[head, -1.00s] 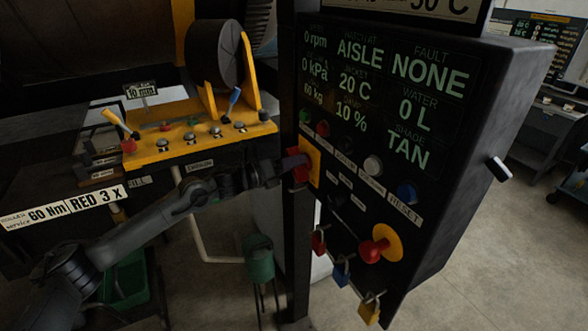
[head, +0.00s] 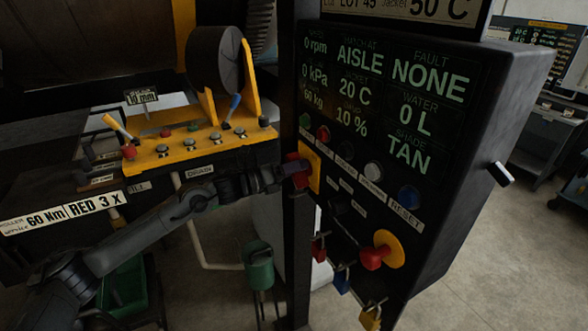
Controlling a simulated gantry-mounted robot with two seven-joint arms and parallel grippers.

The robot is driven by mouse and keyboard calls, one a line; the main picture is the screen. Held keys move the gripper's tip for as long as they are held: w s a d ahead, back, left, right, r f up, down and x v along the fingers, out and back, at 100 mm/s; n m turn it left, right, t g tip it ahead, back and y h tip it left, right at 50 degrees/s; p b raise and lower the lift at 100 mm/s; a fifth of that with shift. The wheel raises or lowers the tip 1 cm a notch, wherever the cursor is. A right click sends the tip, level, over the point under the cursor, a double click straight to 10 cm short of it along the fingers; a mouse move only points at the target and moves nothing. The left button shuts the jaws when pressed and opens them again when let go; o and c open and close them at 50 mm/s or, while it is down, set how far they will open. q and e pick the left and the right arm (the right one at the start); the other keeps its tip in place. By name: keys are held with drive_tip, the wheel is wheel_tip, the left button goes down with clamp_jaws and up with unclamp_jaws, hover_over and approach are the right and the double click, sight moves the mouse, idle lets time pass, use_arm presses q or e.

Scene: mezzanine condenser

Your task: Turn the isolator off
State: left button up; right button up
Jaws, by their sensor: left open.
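The isolator (head: 301,168), a red handle on a yellow plate, is at the left edge of the dark control panel (head: 330,140). My left arm reaches in from the lower left, and my left gripper (head: 287,174) is at the red handle, with its jaws open. The fingertips are dark and small against the black post, so I cannot tell whether they touch the handle or straddle it. The handle's exact angle is partly hidden by the gripper. My right gripper is not in view.
A red knob on a yellow disc (head: 379,251) is lower on the panel. Several padlocks hang below, including a yellow one (head: 370,318). Push buttons, among them a blue one (head: 408,196), line the panel. A yellow bracket (head: 200,147) with knobs stands left, above my arm.

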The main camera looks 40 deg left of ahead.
use_arm(q)
drive_tip(key=shift+s+a+f, duration=0.1)
drive_tip(key=shift+s, duration=0.05)
drive_tip(key=b+v, duration=0.1)
drive_tip(key=v, duration=0.9)
drive_tip(key=shift+s+b, duration=0.2)
drive_tip(key=shift+b, duration=0.1)
drive_tip(key=shift+a, duration=0.1)
idle(0.4)
